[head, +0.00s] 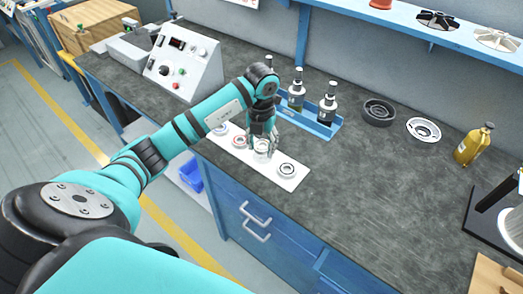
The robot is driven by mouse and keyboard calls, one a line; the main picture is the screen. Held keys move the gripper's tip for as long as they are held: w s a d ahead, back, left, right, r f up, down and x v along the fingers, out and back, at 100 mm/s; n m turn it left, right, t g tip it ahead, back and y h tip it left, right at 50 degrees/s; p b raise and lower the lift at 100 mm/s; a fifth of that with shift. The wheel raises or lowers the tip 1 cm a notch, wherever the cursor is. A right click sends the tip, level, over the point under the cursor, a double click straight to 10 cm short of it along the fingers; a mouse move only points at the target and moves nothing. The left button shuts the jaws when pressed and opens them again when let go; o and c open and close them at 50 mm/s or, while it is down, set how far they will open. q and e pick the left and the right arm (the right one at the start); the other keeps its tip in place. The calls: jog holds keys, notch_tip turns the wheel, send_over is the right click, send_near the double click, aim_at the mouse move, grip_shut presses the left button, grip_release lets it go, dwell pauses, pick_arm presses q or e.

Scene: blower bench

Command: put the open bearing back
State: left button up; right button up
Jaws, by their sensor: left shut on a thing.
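A white board (303,181) lies near the front edge of the dark bench and carries a row of bearings. My left gripper (262,148) points down over the board and is shut on a pale metallic ring, which looks like the open bearing (262,155). I cannot tell whether this bearing touches the board. To its right is a dark-centred bearing (286,169). My right gripper is out of view.
A grey control box (187,62) is at the back left. A dark round housing (379,112), a pale disc (423,130) and a yellow bottle (473,146) stand right. The bench right of the board is clear.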

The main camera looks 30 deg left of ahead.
aim_at(262, 159)
pick_arm(q)
notch_tip(262, 159, down, 3)
jog(key=shift+s+d+f+p, duration=0.1)
jog(key=shift+p, duration=0.25)
jog(key=shift+f, duration=0.2)
jog(key=o, duration=1.1)
jog(key=shift+o, duration=0.7)
jog(key=shift+r, duration=0.15)
